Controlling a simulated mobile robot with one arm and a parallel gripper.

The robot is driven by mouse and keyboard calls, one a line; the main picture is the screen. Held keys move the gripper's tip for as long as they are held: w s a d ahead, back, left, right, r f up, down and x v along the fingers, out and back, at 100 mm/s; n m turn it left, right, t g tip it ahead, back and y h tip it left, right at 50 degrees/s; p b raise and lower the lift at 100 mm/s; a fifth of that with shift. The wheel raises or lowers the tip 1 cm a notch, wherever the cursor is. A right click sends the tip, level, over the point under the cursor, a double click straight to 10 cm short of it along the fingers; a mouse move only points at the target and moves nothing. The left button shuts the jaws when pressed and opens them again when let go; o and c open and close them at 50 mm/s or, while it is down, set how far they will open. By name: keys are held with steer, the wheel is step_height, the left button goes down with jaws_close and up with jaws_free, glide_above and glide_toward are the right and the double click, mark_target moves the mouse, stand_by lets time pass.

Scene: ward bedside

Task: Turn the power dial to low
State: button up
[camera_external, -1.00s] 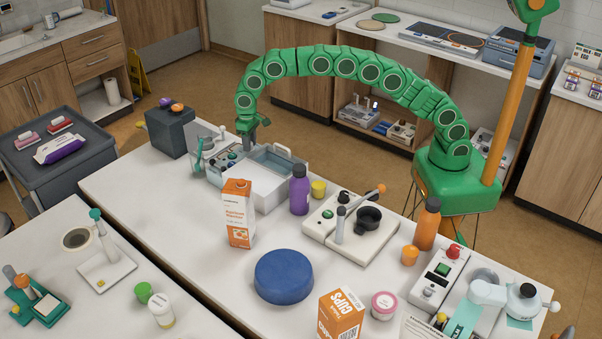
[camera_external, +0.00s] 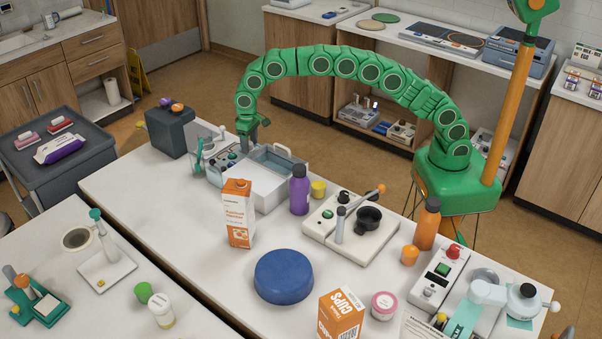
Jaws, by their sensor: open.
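A pale grey-blue device (camera_external: 222,179) with a control panel (camera_external: 230,160) stands at the back left of the white table. Small knobs and buttons show on the panel, but they are too small to tell which is the power dial or where it points. My gripper (camera_external: 247,147) hangs down from the green arm just above and behind this panel. It is small in the view, its jaws are open, and no object shows in it. I cannot tell whether it touches the panel.
An open bin (camera_external: 270,172) adjoins the device on the right. A dark grey box (camera_external: 170,133) stands to its left. An orange-and-white carton (camera_external: 238,215), a purple bottle (camera_external: 299,190) and a yellow cup (camera_external: 318,189) stand in front and right. The table's left front is clear.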

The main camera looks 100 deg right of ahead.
mark_target(251, 143)
steer(key=shift+r, duration=0.15)
step_height(251, 143, up, 7)
steer(key=shift+r, duration=0.25)
stand_by(0.4)
steer(key=shift+s+r, duration=0.15)
steer(key=shift+s, duration=0.05)
steer(key=s+a+r+n+g, duration=0.1)
steer(key=s+a+r+n, duration=0.15)
steer(key=s+r, duration=0.75)
steer(key=s+a+r+n, duration=0.1)
steer(key=s+a, duration=0.3)
steer(key=s, duration=1.4)
steer(key=s+f+n, duration=0.1)
steer(key=s+f, duration=0.1)
steer(key=s, duration=1.4)
steer(key=s+a+f+n, duration=0.1)
steer(key=s+f, duration=0.2)
steer(key=s, duration=1.3)
steer(key=shift+s+a+f+g, duration=0.2)
steer(key=shift+g, duration=0.2)
